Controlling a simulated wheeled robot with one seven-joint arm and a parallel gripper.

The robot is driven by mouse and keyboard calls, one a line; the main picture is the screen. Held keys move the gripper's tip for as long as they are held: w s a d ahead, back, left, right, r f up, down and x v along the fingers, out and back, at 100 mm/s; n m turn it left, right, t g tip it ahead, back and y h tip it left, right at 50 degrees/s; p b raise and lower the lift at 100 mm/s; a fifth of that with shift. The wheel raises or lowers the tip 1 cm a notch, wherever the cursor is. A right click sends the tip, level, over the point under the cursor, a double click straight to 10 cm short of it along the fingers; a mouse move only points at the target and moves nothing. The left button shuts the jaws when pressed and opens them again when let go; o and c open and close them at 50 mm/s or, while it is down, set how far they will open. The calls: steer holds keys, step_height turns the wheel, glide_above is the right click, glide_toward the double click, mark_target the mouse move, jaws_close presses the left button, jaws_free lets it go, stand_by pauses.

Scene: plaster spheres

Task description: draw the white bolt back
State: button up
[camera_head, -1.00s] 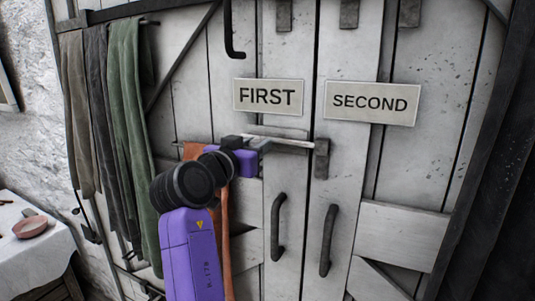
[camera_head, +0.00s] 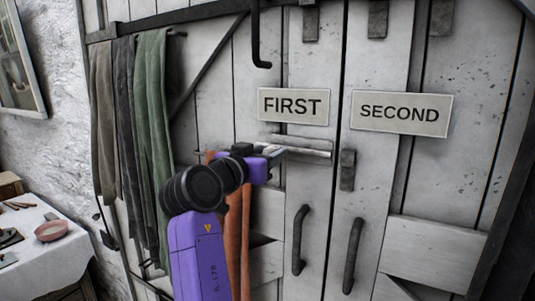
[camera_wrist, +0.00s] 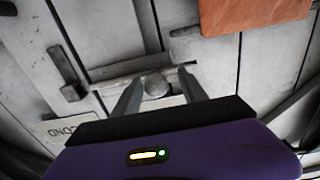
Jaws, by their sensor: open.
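The white bolt (camera_head: 312,153) lies across the left door below the FIRST sign (camera_head: 293,106). Its right end stops short of the dark keeper (camera_head: 347,170) on the right door, with a gap between them. In the wrist view the bolt (camera_wrist: 122,68) runs across the boards, and the keeper (camera_wrist: 68,80) stands apart from its end. A round knob (camera_wrist: 157,86) shows between the fingertips of my gripper (camera_wrist: 160,82). The fingers are open, one on each side of the knob; I cannot tell whether either touches it. In the head view my gripper (camera_head: 280,153) is at the bolt's left part, which it hides.
Orange cloth (camera_head: 233,235) hangs just behind my arm. Green (camera_head: 152,100) and grey cloths hang further left. Two dark handles (camera_head: 300,240) are below the bolt. A SECOND sign (camera_head: 402,113) is on the right door. A white-covered table (camera_head: 50,255) stands at the lower left.

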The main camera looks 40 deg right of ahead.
steer(key=b+v, duration=0.1)
steer(key=v, duration=0.6)
steer(key=shift+a, duration=0.25)
steer(key=w+a+n+t+y, duration=0.45)
steer(key=a+n+t, duration=0.4)
steer(key=t, duration=0.25)
steer(key=s+a+f+n+t+y, duration=0.1)
steer(key=s+a+f+n+y, duration=0.25)
steer(key=f, duration=0.25)
steer(key=s+a+f+n+t+y, duration=0.2)
steer(key=f+n+y, duration=0.15)
steer(key=f, duration=0.25)
steer(key=s+a+f+n+t+y, duration=0.1)
steer(key=s+a+f+n+y, duration=0.1)
steer(key=s+f+y, duration=0.3)
steer(key=s+f+m+g, duration=0.1)
steer(key=s+f, duration=0.5)
steer(key=s, duration=0.6)
steer(key=s+f+m+g, duration=0.1)
steer(key=s+f+g, duration=0.2)
steer(key=s, duration=0.9)
steer(key=s+f+m+g, duration=0.1)
steer(key=s+f+g, duration=0.1)
steer(key=s+f, duration=0.7)
steer(key=s, duration=0.3)
steer(key=shift+d+f, duration=0.4)
